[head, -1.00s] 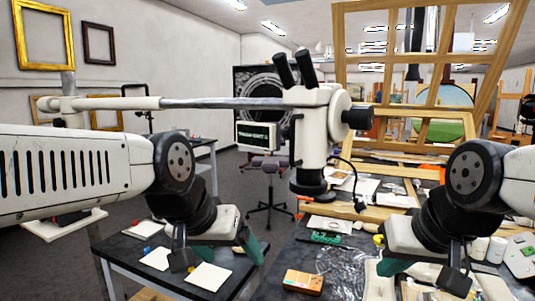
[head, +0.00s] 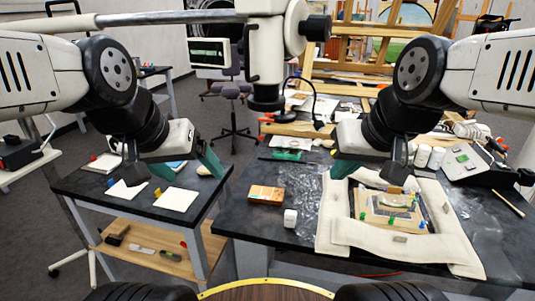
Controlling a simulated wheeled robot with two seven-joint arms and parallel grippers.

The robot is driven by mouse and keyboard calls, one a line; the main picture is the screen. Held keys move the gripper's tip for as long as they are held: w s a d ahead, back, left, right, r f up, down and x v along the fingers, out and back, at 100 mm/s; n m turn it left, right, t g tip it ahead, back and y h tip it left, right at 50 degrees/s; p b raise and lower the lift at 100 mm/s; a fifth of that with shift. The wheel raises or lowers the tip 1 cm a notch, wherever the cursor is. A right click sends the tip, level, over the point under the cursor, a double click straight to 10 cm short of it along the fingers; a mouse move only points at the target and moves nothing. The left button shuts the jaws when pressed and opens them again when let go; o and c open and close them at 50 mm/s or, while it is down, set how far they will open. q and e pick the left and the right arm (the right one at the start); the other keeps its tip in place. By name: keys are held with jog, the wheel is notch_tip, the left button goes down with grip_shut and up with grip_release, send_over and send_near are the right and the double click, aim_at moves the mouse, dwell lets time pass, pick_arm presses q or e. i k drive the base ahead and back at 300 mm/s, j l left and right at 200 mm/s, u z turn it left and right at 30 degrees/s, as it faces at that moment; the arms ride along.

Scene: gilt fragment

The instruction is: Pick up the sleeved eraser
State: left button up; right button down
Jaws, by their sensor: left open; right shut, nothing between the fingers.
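I cannot make out the sleeved eraser with certainty. A small whitish block (head: 290,218) stands on the dark right-hand table, in front of an orange-brown box (head: 266,195); it is too small to tell whether it has a sleeve. My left gripper (head: 172,172) is open and empty above the small left table. My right gripper (head: 374,172) is shut and holds nothing, above the back edge of a padded frame. The whitish block is between the two grippers in the picture, nearer to me than both and touched by neither.
White padded strips (head: 400,238) surround a gilt fragment (head: 394,205) on the right-hand table (head: 260,225). A microscope (head: 270,50) hangs over its back. The left table (head: 120,205) holds papers, with small tools on its lower shelf (head: 160,257). Clear table lies around the whitish block.

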aim_at(290, 216)
jog(key=z, duration=0.4)
jog(key=j+z, duration=0.25)
jog(key=z, duration=0.25)
jog(key=k+j+z, duration=0.1)
jog(key=z, duration=0.35)
jog(key=k+j+z, duration=0.1)
jog(key=j+z, duration=0.2)
jog(key=z, duration=0.2)
jog(key=k+j+z, duration=0.4)
jog(key=k+j, duration=0.5)
